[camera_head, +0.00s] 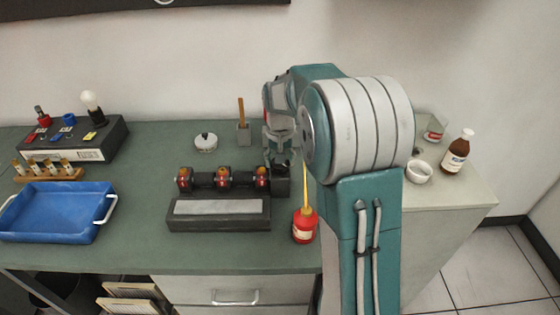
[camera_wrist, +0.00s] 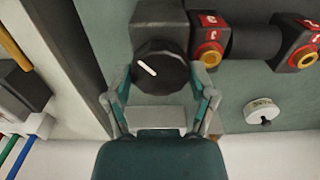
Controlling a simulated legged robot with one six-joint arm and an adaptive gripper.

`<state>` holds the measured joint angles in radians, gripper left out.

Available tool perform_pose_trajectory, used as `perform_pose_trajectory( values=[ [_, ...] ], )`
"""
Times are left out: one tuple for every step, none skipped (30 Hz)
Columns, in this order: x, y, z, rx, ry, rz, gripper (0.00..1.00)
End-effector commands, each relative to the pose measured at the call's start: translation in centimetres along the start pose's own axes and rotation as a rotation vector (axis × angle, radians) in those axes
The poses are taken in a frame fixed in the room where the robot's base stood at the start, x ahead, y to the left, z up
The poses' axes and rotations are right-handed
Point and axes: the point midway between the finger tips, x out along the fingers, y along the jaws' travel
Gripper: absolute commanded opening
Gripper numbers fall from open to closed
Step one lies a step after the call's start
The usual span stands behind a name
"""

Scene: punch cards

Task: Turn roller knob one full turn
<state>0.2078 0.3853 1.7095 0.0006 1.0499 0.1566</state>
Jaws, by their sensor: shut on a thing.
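The roller knob (camera_wrist: 160,68) is a round black knob with a white pointer line, seen in the wrist view at the end of the roller device. The pointer slants from upper left to lower right. My gripper (camera_wrist: 162,82) has its two fingers on either side of the knob and is shut on it. In the head view my gripper (camera_head: 280,158) comes down at the right end of the roller device (camera_head: 218,215). There the knob is mostly hidden by the fingers. The device has dark rollers with red and yellow parts and a pale front plate.
A red oil bottle (camera_head: 305,226) with a yellow spout stands close right of the device. A blue tray (camera_head: 58,212) lies at left. A white round item (camera_head: 205,142) and a grey holder (camera_head: 243,134) stand behind. A brown bottle (camera_head: 456,153) and white bowl (camera_head: 419,172) are at right.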

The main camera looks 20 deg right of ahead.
Motion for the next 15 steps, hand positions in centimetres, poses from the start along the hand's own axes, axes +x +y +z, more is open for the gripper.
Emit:
perform_pose_trajectory(
  values=[
    [-0.26, -0.16, -0.32, 0.041, 0.014, -0.004, 0.25],
    [-0.26, -0.16, -0.32, 0.070, 0.014, -0.004, 0.25],
    [-0.27, -0.16, -0.33, 0.108, 0.014, -0.004, 0.25],
    [-0.27, -0.15, -0.33, 0.136, 0.014, -0.005, 0.25],
    [-0.28, -0.15, -0.33, 0.165, 0.014, -0.005, 0.25],
    [-0.28, -0.14, -0.33, 0.203, 0.014, -0.005, 0.25],
    [-0.29, -0.14, -0.34, 0.231, 0.014, -0.005, 0.25],
    [-0.29, -0.14, -0.34, 0.260, 0.014, -0.005, 0.25],
    [-0.30, -0.13, -0.34, 0.298, 0.014, -0.006, 0.25],
    [-0.30, -0.13, -0.34, 0.326, 0.014, -0.006, 0.25],
    [-0.30, -0.12, -0.34, 0.355, 0.014, -0.006, 0.25],
    [-0.31, -0.12, -0.34, 0.393, 0.014, -0.006, 0.25],
    [-0.31, -0.11, -0.34, 0.421, 0.014, -0.006, 0.25],
    [-0.31, -0.11, -0.35, 0.450, 0.014, -0.007, 0.25],
    [-0.32, -0.11, -0.35, 0.488, 0.014, -0.007, 0.25]
  ],
)
